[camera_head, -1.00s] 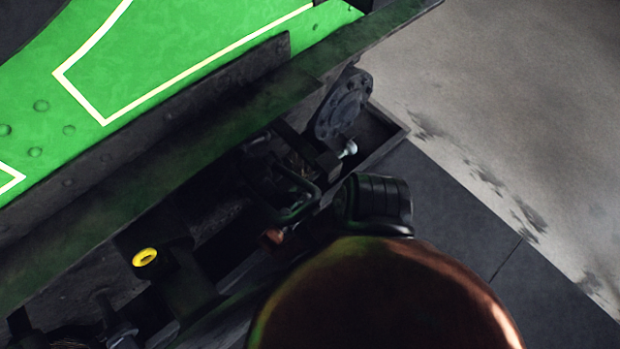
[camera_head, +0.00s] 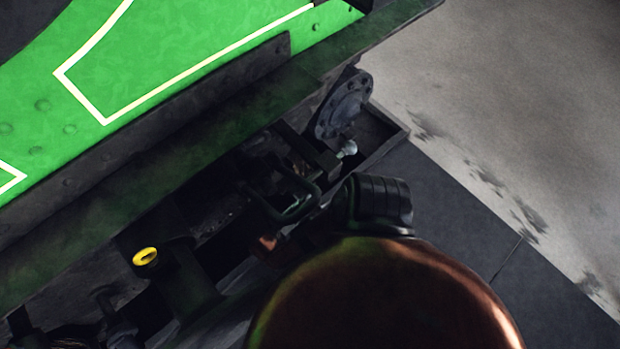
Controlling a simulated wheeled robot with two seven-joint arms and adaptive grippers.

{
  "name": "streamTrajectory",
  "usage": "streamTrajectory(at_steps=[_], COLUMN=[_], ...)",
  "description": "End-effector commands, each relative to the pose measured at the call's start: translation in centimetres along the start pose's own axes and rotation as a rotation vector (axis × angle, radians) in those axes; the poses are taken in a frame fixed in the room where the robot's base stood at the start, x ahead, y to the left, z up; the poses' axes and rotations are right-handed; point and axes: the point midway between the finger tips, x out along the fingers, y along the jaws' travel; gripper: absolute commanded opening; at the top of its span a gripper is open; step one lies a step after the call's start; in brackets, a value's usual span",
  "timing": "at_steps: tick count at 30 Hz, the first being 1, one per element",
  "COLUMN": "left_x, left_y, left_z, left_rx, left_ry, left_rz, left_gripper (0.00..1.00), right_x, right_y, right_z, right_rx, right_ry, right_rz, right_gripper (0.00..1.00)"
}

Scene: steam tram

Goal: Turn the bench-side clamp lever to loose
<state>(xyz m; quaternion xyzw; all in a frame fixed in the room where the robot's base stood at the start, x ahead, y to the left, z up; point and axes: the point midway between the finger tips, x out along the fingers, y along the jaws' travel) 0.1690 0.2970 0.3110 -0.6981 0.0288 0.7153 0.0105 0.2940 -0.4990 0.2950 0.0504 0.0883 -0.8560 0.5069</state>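A small pale ball-ended knob (camera_head: 348,149) sticks out beside a grey bolted disc, just below the dark beam. It may be the end of the clamp lever, but I cannot make out the lever or its setting for sure. Left of it, in deep shadow, is a dark bent loop (camera_head: 312,197) with a small copper-brown piece (camera_head: 264,246) below it. I cannot tell whether these parts belong to the clamp or to an arm. Neither gripper can be clearly made out, and nothing is seen touching the knob.
The green panel (camera_head: 180,40) with pale lines and the long dark beam (camera_head: 190,150) cross the upper left. The bolted disc (camera_head: 340,105) is under the beam. A large copper-brown dome (camera_head: 390,300) and a black ridged cylinder (camera_head: 385,203) block the lower middle. Pale floor (camera_head: 510,110) is clear at right.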

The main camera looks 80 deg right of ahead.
Motion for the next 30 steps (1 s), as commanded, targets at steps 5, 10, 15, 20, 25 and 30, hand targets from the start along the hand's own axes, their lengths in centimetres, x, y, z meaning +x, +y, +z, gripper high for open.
streamTrajectory(at_steps=[5,10,15,20,25,30], left_x=[0.0,-0.1,-0.1,-0.1,-0.3,-0.4], left_y=[0.0,0.0,0.1,0.1,0.1,0.1], left_z=[0.0,-0.1,-0.1,-0.1,0.0,-0.1], left_rx=[0.000,0.000,0.000,0.000,0.000,0.000], left_ry=[0.001,0.001,0.001,0.001,0.001,0.003], left_rz=[0.001,0.001,0.001,0.001,0.001,0.001], left_gripper=[0.40,0.40,0.40,0.40,0.40,0.40], right_x=[-4.0,-6.7,-7.9,-8.1,-8.1,-8.1], right_y=[0.0,-0.1,-0.1,-0.1,-0.1,-0.1], right_z=[0.0,0.1,0.2,0.2,0.2,0.2], right_rx=[0.000,0.000,0.000,-0.001,0.000,-0.001], right_ry=[0.002,-0.001,-0.001,-0.002,-0.001,-0.001], right_rz=[0.001,0.000,-0.001,-0.001,-0.001,-0.001], right_gripper=[0.32,0.32,0.32,0.32,0.32,0.32])
